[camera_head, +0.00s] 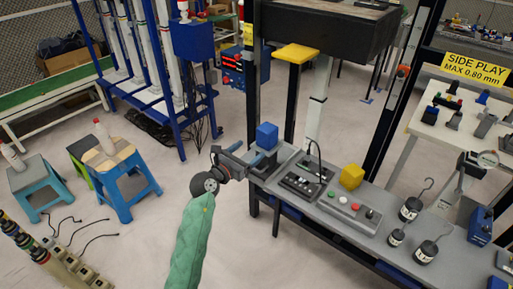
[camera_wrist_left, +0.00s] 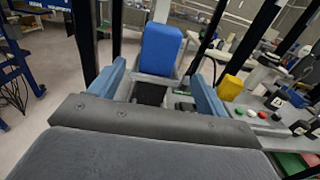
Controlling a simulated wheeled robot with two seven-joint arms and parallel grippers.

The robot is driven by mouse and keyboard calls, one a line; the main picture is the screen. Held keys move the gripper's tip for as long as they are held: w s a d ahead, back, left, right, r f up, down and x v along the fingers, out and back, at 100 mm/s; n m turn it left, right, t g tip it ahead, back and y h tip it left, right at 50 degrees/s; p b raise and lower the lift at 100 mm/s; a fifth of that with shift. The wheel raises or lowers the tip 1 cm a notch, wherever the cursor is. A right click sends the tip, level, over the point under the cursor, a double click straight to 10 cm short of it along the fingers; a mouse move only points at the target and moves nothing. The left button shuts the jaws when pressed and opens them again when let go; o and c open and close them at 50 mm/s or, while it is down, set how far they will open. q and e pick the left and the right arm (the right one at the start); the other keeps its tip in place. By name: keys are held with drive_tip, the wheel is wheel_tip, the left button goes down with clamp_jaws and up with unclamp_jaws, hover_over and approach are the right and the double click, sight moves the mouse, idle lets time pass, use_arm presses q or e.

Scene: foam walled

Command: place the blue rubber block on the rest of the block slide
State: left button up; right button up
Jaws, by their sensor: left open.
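The blue rubber block (camera_head: 267,136) stands upright at the left end of the grey bench, on what looks like the grey block slide (camera_head: 269,158). In the left wrist view the block (camera_wrist_left: 161,48) stands just beyond the fingertips, on a grey piece with a dark recess (camera_wrist_left: 150,94) in front of it. My left gripper (camera_head: 257,157) is open, its blue-grey fingers spread low at the near side of the block. In the wrist view the gripper (camera_wrist_left: 162,78) has nothing between its fingers. The block's underside is hidden. My right gripper is not in view.
A dark control panel (camera_head: 300,183) and a grey button box (camera_head: 346,208) with a yellow block (camera_head: 352,177) lie right of the slide. Several hooked black weights (camera_head: 411,209) stand further right. A black post and yellow-topped stand (camera_head: 295,54) rise behind. Stools (camera_head: 117,182) stand left.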

use_arm(q)
drive_tip(key=s+a+f+n+y, duration=0.4)
drive_tip(key=s+a+f+n, duration=0.1)
drive_tip(key=f+n, duration=0.5)
drive_tip(key=s+a+f+n+y, duration=0.5)
drive_tip(key=f+n, duration=0.2)
drive_tip(key=n, duration=0.4)
drive_tip(key=s+a+f+n+y, duration=0.4)
drive_tip(key=s+a+f+n, duration=0.15)
drive_tip(key=f+n, duration=0.45)
drive_tip(key=s+f+n+g, duration=0.7)
drive_tip(key=s+f, duration=0.5)
drive_tip(key=f, duration=0.1)
drive_tip(key=s+d+f+n+g+h, duration=0.1)
drive_tip(key=s+d+f+g, duration=0.1)
drive_tip(key=s, duration=0.6)
drive_tip(key=s+d+f+n+g+h, duration=0.2)
drive_tip(key=s+d+f+g, duration=0.1)
drive_tip(key=s+f, duration=0.3)
drive_tip(key=s+g, duration=0.1)
drive_tip(key=s, duration=0.1)
drive_tip(key=shift+s+d+f, duration=0.25)
drive_tip(key=shift+s+f, duration=0.15)
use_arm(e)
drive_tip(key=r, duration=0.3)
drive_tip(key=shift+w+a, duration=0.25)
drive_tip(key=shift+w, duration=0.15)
